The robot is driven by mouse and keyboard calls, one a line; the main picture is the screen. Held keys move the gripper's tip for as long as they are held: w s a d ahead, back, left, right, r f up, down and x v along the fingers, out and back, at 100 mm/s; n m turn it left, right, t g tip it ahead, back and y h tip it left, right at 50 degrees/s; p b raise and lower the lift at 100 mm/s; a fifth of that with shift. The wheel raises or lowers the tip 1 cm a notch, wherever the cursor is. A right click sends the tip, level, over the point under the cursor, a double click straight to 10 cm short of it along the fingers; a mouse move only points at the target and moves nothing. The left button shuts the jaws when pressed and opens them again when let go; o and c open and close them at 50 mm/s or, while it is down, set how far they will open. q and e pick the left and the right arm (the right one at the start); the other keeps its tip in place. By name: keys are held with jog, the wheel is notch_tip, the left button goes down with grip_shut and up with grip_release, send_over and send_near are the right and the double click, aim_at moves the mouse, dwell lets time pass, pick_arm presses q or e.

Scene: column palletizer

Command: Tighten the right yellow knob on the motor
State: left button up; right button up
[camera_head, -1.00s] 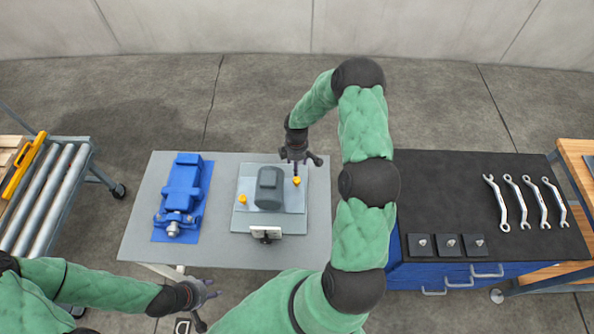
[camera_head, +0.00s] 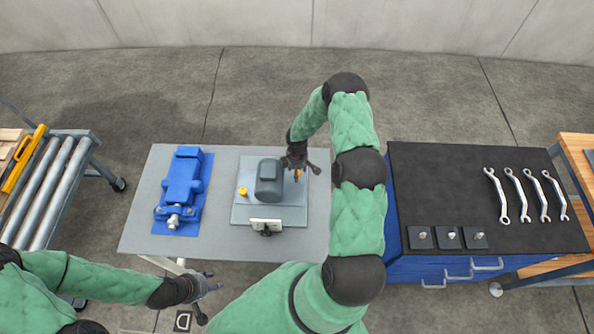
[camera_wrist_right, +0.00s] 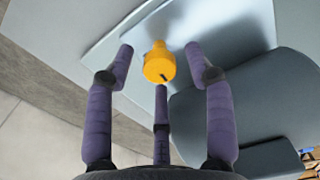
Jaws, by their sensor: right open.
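The grey motor (camera_head: 269,181) sits on a plate (camera_head: 241,215) on the grey table. The right yellow knob (camera_head: 297,175) is mostly hidden behind my right gripper (camera_head: 299,168) in the head view. In the right wrist view the yellow knob (camera_wrist_right: 159,66) stands between the spread purple fingers of my right gripper (camera_wrist_right: 160,68). The fingers are open around it, with gaps at both sides; whether the lower finger touches it I cannot tell. A second yellow knob (camera_head: 243,191) is left of the motor. My left gripper (camera_head: 205,300) is open and empty, in front of the table.
A blue vise (camera_head: 183,185) stands left of the motor plate. A black-topped cabinet (camera_head: 440,180) with several wrenches (camera_head: 521,195) is at right. A roller conveyor (camera_head: 55,190) is at left.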

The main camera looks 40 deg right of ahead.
jog(key=shift+c, duration=0.3)
grip_shut()
